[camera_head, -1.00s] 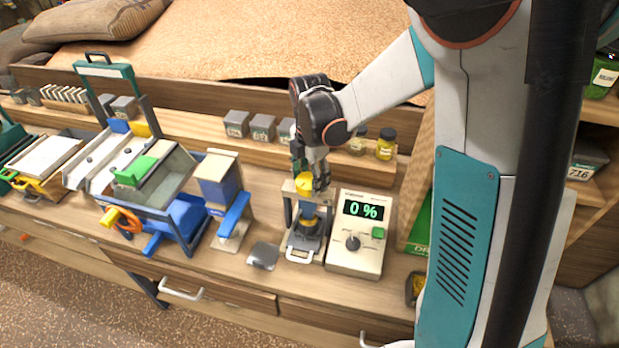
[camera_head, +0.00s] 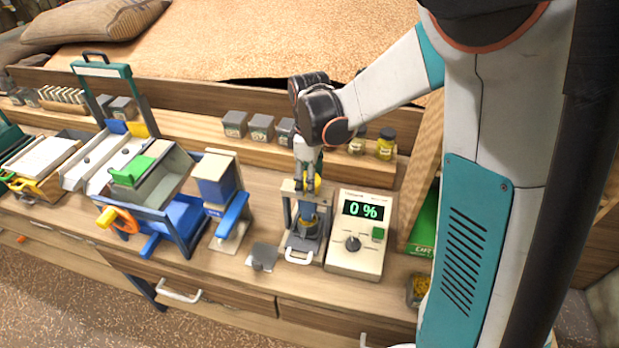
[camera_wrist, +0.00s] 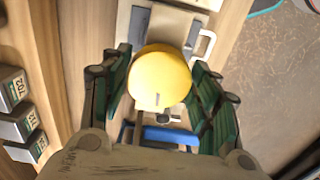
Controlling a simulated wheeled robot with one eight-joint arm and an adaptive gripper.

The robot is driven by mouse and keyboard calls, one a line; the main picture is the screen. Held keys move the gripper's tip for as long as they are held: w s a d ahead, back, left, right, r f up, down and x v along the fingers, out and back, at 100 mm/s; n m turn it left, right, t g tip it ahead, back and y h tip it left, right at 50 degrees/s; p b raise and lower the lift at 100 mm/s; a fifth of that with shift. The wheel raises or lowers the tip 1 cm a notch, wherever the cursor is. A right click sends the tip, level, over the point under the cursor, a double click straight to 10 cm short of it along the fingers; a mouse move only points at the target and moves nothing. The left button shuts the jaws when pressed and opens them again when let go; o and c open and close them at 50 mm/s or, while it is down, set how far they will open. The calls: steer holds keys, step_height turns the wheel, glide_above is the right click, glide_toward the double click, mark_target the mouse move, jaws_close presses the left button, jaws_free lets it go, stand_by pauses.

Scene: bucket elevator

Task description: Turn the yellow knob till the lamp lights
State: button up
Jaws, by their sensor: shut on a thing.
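The yellow knob (camera_wrist: 160,76) is round and shows large in the wrist view, with a small mark on its face. My gripper (camera_wrist: 160,90) has its dark green fingers on both sides of the knob, shut on it. In the head view, my gripper (camera_head: 309,184) points down at the top of a small grey press-like stand (camera_head: 288,218), and the knob (camera_head: 317,182) is partly hidden by the fingers. I cannot tell which part is the lamp.
Grey boxes (camera_head: 261,127) and a yellow jar (camera_head: 386,146) line the shelf behind.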

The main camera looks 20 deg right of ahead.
steer(key=m, duration=0.7)
steer(key=shift+s+a, duration=0.1)
steer(key=shift+a, duration=0.05)
steer(key=m, duration=0.4)
steer(key=shift+b, duration=0.35)
steer(key=m, duration=0.4)
steer(key=shift+a+m, duration=0.15)
steer(key=shift+m, duration=0.15)
steer(key=m, duration=0.3)
steer(key=shift+a+m, duration=0.1)
steer(key=shift+m, duration=0.2)
steer(key=m, duration=0.4)
steer(key=shift+m, duration=0.3)
steer(key=m, duration=0.3)
steer(key=shift+w+m, duration=0.2)
steer(key=shift+m, duration=0.1)
steer(key=shift+w+m, duration=0.1)
steer(key=shift+m, duration=1.6)
